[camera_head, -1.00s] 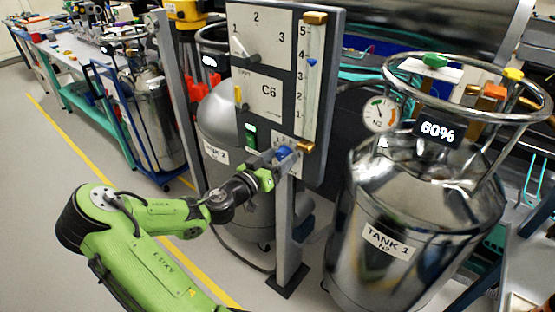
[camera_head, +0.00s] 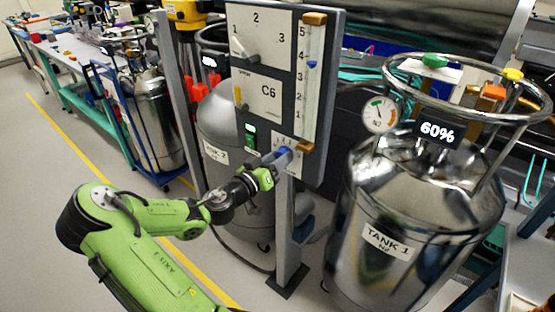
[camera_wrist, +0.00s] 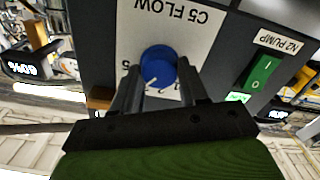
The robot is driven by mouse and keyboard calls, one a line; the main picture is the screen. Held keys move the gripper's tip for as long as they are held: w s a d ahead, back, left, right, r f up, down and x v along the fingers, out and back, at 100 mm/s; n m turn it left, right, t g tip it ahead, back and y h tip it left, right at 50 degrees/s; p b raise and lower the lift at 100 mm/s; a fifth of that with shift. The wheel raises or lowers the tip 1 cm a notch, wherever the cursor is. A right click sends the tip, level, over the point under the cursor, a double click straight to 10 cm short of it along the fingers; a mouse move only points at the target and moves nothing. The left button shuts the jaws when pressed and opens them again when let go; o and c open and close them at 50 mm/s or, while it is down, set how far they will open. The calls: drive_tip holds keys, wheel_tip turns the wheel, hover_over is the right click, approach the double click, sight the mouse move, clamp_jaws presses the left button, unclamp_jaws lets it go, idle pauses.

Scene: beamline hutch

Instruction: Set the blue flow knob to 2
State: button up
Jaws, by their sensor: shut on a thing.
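The blue flow knob (camera_wrist: 158,65) sits on the panel's white "C5 FLOW" plate (camera_wrist: 185,30), which appears upside down in the wrist view. Its white pointer line faces the bottom of that picture, slightly left. A 5 shows left of the knob, and a 2 and a 1 show at its lower right; the other numbers are hidden. My gripper (camera_wrist: 158,70) is shut on the knob, with one finger on each side. In the head view, my gripper (camera_head: 272,160) reaches the panel's lower part, and the knob (camera_head: 284,153) is partly hidden by the fingers.
The green N2 pump switch (camera_wrist: 262,71) is beside the knob. Above it on the panel are the C6 plate (camera_head: 268,92) and a vertical scale (camera_head: 312,85) with a blue marker. The shiny TANK 1 (camera_head: 410,215) stands at the right, reading 60%.

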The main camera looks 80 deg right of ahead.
drive_tip(key=n+p, duration=0.3)
drive_tip(key=n, duration=0.7)
drive_tip(key=shift+n+p, duration=0.3)
idle(0.4)
drive_tip(key=o, duration=1.1)
drive_tip(key=shift+c, duration=0.2)
drive_tip(key=p+v, duration=0.1)
drive_tip(key=v, duration=1.4)
drive_tip(key=shift+w+a, duration=0.25)
drive_tip(key=shift+a, duration=0.1)
